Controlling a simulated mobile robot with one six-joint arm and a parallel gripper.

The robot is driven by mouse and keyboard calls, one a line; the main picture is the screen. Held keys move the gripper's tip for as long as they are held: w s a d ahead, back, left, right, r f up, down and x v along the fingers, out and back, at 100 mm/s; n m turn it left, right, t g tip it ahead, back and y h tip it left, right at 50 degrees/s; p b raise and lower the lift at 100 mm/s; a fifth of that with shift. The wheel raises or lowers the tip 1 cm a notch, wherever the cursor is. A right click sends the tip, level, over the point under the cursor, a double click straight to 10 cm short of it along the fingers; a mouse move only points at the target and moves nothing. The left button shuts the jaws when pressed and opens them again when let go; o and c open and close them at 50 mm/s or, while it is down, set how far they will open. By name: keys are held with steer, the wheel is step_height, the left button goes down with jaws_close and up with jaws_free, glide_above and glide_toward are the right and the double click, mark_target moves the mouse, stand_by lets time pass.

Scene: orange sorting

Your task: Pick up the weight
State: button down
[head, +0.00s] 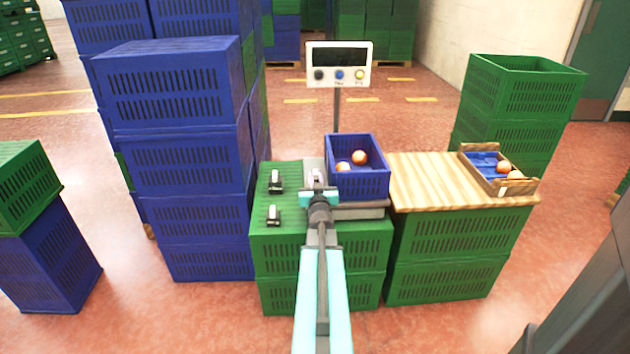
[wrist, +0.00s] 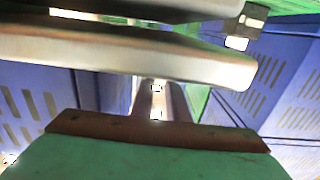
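Two small dark weights with pale tops stand on the green crate stack left of the scale in the head view, a rear weight (head: 275,181) and a front weight (head: 273,215). My gripper (head: 317,181) is to the right of both, apart from them, just left of the blue crate on the scale. A small pale and dark piece is at its tip; I cannot tell whether it is a weight or part of the gripper. In the wrist view, silver bars cross the upper part and a small metal piece (wrist: 240,28) is at upper right. The finger opening is unclear.
A blue crate (head: 358,182) with oranges sits on the scale base (head: 362,211), below a display (head: 338,64) on a post. A wooden table (head: 425,181) at right bears a tray (head: 509,187) with oranges. Tall blue crates (head: 190,160) stand close at left.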

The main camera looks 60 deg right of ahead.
steer(key=shift+r, duration=0.1)
step_height(320, 180, up, 18)
steer(key=p, duration=0.8)
stand_by(0.8)
